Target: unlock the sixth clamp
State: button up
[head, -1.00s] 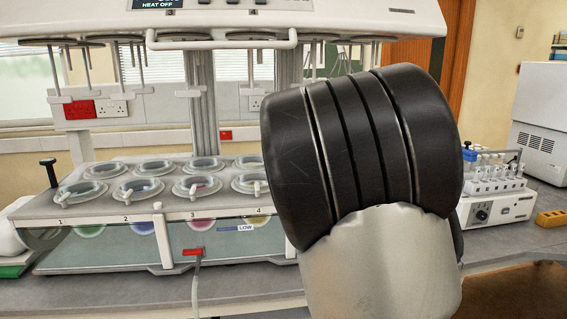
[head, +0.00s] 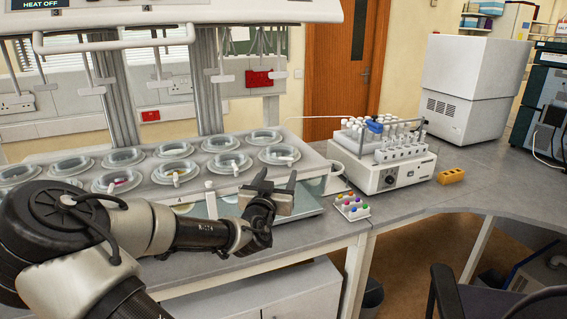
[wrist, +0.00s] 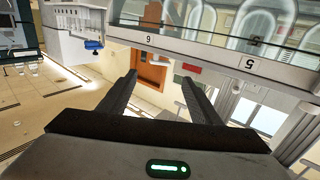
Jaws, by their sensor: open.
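The bath unit (head: 330,172) carries two rows of round clear-lidded vessels. The vessel at the right end of the front row (head: 279,153) has a small pale clamp lever (head: 284,160) on its front rim; by the row order this is the sixth clamp. My gripper (head: 279,176) is just in front of and below this end, open and empty, apart from the lever. In the wrist view the open fingers (wrist: 158,78) point towards the bath's front edge, where upside-down labels 6 (wrist: 149,38) and 5 (wrist: 250,64) show. The lever's exact angle is too small to tell.
A white instrument with vials (head: 382,165) stands right of the bath. A small tray of coloured caps (head: 352,206) lies on the bench near my gripper. A yellow block (head: 451,175) sits further right. Stirring shafts hang above the vessels. A chair (head: 500,295) is at lower right.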

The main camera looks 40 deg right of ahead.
aim_at(286, 159)
jog(key=x, duration=0.9)
jog(key=shift+w+d, duration=0.15)
jog(key=c, duration=1)
jog(key=shift+c, duration=0.2)
